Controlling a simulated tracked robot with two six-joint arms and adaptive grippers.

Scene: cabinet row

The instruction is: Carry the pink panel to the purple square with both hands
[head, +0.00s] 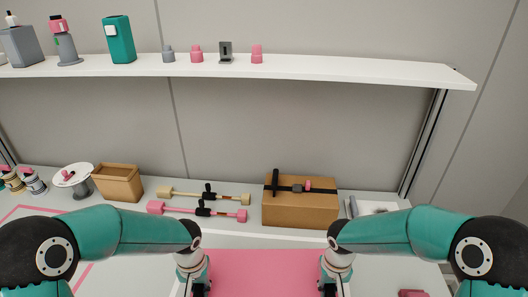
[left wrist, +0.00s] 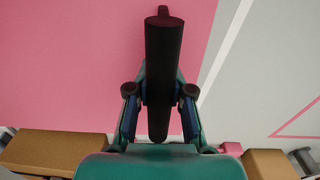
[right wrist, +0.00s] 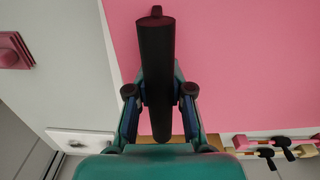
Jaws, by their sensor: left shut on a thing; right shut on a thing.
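The pink panel (head: 262,272) lies low in the middle of the head view, between my two grippers. It also fills much of the left wrist view (left wrist: 70,70) and the right wrist view (right wrist: 240,70). A black bar handle stands at each side edge, one in the left wrist view (left wrist: 159,70) and one in the right wrist view (right wrist: 156,60). My left gripper (head: 196,285) is shut on the left handle. My right gripper (head: 332,285) is shut on the right handle. The panel's near edge is cut off. No purple square is clearly visible.
A pink outline (head: 20,210) marks the white surface at left. Behind the panel stand a brown box (head: 300,208), two dumbbell-like bars (head: 205,195), an open brown bin (head: 118,183) and a round white stand (head: 73,175). A white shelf (head: 350,70) runs above.

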